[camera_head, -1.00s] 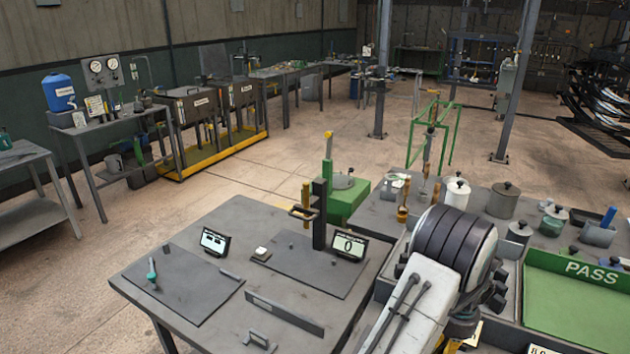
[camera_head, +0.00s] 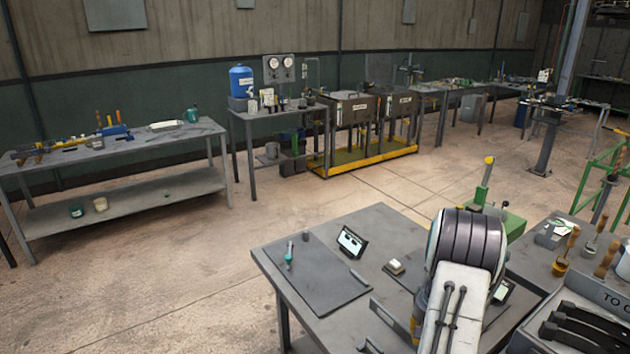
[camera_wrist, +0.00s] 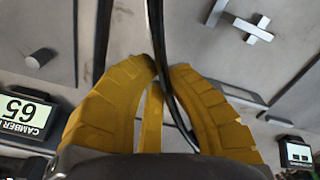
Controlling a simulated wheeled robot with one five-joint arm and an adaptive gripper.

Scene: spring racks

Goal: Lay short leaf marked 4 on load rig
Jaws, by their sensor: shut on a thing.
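My gripper (camera_wrist: 160,78), with yellow fingers, is shut on a thin dark curved leaf (camera_wrist: 156,35) in the wrist view. The leaf runs up from between the fingers and down past them on the right, held on its edge above the bench. No number on it is readable. In the head view my arm hides the gripper and leaf. Another display (camera_head: 503,291) shows partly behind my arm. I cannot tell which is the load rig.
In the wrist view a display (camera_wrist: 24,112) reads CAMBER and 65, near a short peg (camera_wrist: 40,58). A pale cross-shaped piece (camera_wrist: 252,30) lies at upper right. Dark bars sit in a rack (camera_head: 590,325) at lower right. Open floor (camera_head: 150,300) lies left of the bench.

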